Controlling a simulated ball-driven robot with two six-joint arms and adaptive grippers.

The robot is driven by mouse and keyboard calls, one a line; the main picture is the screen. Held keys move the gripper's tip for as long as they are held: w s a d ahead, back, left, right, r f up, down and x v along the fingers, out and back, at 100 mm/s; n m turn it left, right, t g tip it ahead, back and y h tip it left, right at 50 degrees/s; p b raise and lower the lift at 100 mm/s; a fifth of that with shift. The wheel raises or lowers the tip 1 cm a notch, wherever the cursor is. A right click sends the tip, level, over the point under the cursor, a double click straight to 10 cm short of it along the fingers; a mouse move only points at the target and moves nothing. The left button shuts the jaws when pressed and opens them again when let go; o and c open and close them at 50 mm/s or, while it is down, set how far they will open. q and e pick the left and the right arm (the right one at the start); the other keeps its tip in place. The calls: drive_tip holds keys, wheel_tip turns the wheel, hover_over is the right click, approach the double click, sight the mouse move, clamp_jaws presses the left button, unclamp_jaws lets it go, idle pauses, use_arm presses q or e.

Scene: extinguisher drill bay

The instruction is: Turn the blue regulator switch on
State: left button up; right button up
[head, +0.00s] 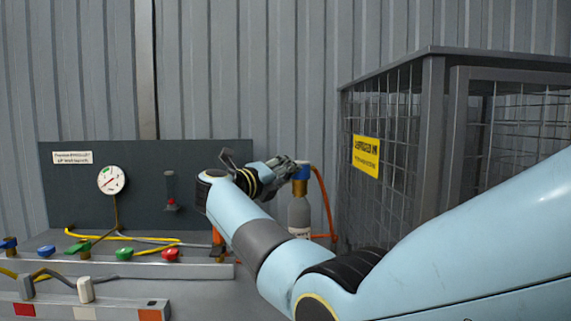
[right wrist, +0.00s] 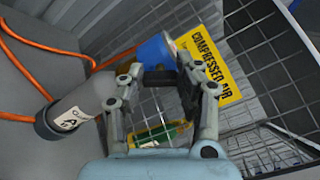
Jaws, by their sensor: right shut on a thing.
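The blue regulator (head: 301,173) sits on top of a grey gas cylinder (head: 299,218) beside the wire cage in the head view. In the right wrist view the blue regulator (right wrist: 155,47) is at the fingertips, with the cylinder (right wrist: 90,100) leaning in from the left. My right gripper (head: 293,165) reaches it from the left in the head view and is shut on it; the fingertips also show in the right wrist view (right wrist: 160,80). The fingers hide part of the regulator, and I cannot tell its switch position. My left gripper is not in view.
An orange hose (head: 326,200) runs down from the regulator. A wire cage (head: 400,110) with a yellow sign (head: 366,155) stands close on the right. A dark panel with a gauge (head: 111,180) and a bench with several coloured valves (head: 124,254) are on the left.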

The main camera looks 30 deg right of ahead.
drive_tip(key=shift+n+p, duration=1.95)
drive_tip(key=shift+n, duration=1.05)
drive_tip(key=shift+f, duration=0.15)
drive_tip(key=o, duration=1.2)
drive_tip(key=shift+c, duration=0.2)
drive_tip(key=shift+a, duration=0.1)
drive_tip(key=v, duration=0.7)
drive_tip(key=shift+a, duration=0.15)
